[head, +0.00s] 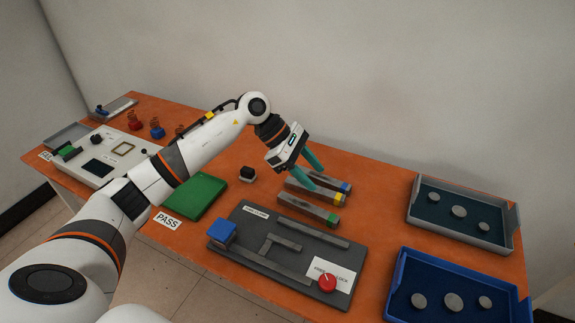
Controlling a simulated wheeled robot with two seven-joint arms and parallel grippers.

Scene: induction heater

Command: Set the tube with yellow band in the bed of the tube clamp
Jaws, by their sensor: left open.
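The tube with yellow band (328,196) is a grey bar lying on the orange table, with its yellow end to the right. It lies between the tube with blue band (344,187) behind and the tube with green band (306,208) in front. My left gripper (319,178) has two teal fingers, spread apart. It reaches down over the yellow and blue tubes, partly hiding them; I cannot tell whether it touches them. The tube clamp (262,262) is a dark grey plate with grey rails, a blue block and a red knob. No tube lies in its bed. My right gripper is out of view.
A grey tray (411,213) and a blue tray (398,272) with round grey discs stand at the right. A green mat (195,197) marked PASS and a small black button (248,174) lie left of the tubes. A pale panel (78,172) is farther left.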

